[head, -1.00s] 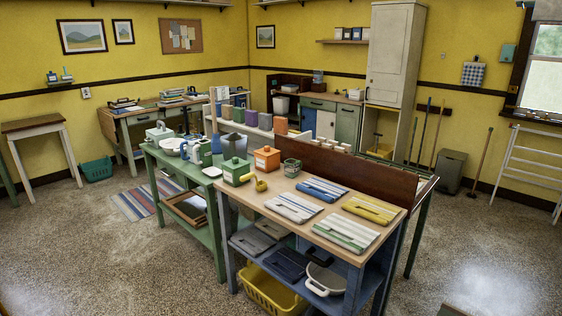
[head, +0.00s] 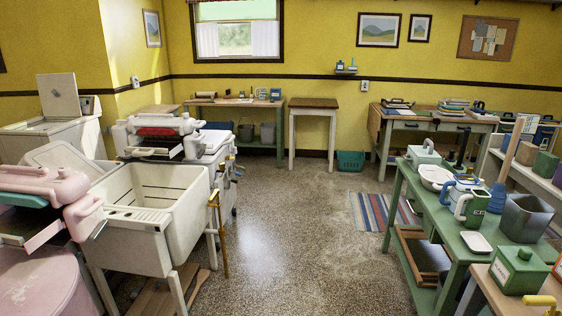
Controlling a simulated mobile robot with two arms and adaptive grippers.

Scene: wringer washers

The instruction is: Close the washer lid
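At the far left stands a white washer (head: 50,138) with a flat lid (head: 58,96) raised upright and a round mark on it. Nearer, a pink wringer washer (head: 40,280) fills the lower left corner, cut off by the edge, with pink wringer parts on top. A white wringer washer (head: 205,150) stands behind the white sink, with a red-and-white wringer (head: 160,132). A pale rounded panel (head: 62,157) leans tilted behind the sink; I cannot tell which machine it belongs to. Neither of my grippers is in view.
A white laundry sink (head: 150,210) on legs stands between the washers. A green table (head: 420,215) with containers is on the right. The speckled floor (head: 290,240) between them is open. A small table (head: 313,105) and teal basket (head: 350,162) stand at the back wall.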

